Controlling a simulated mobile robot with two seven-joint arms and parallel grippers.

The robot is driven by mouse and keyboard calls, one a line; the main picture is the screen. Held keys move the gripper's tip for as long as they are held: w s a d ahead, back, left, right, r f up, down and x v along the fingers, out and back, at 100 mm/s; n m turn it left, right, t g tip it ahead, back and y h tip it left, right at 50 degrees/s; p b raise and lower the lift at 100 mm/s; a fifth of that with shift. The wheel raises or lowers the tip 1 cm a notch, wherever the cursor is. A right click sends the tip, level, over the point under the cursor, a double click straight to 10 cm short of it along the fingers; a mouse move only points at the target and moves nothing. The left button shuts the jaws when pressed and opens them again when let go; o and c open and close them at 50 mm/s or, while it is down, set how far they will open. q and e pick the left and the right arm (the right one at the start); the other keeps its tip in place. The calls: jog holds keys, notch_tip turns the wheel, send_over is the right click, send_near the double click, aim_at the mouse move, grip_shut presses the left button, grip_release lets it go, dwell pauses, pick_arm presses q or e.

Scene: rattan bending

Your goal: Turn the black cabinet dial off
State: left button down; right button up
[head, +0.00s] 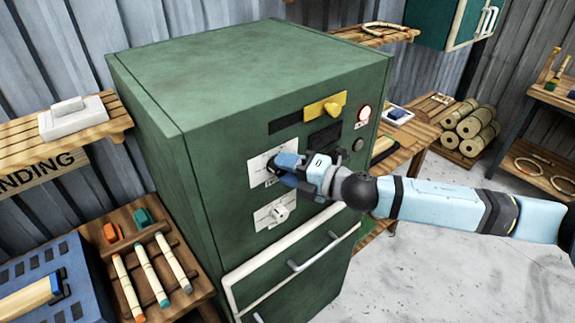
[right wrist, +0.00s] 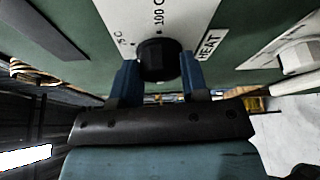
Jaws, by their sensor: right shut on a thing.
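The green cabinet (head: 225,90) stands in the middle of the head view. The black dial (right wrist: 158,58) shows in the right wrist view on a white plate (right wrist: 190,22) with the printed words "100 C" and "HEAT". My right gripper (head: 290,168) reaches the cabinet front from the right. Its blue fingers (right wrist: 158,75) stand on either side of the dial and are shut on it. In the head view the gripper hides the dial. The dial's exact pointer direction cannot be told. My left gripper is not in view.
Below is another white plate with a pale knob (head: 279,212). A drawer handle (head: 315,252) juts out lower down. A rack of sticks (head: 150,262) stands at left.

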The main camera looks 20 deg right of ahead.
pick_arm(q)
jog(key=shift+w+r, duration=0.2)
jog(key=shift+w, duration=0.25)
pick_arm(e)
jog(key=shift+n, duration=0.4)
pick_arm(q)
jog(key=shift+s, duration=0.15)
pick_arm(e)
jog(key=o, duration=0.9)
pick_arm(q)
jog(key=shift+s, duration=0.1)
pick_arm(e)
jog(key=shift+o, duration=0.2)
pick_arm(q)
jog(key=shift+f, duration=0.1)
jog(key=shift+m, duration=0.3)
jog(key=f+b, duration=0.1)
jog(key=b, duration=0.1)
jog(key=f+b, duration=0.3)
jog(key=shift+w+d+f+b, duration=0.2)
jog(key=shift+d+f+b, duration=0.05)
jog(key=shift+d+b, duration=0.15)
pick_arm(e)
jog(key=v, duration=1.3)
jog(key=shift+s+r, duration=0.35)
jog(key=shift+r, duration=0.05)
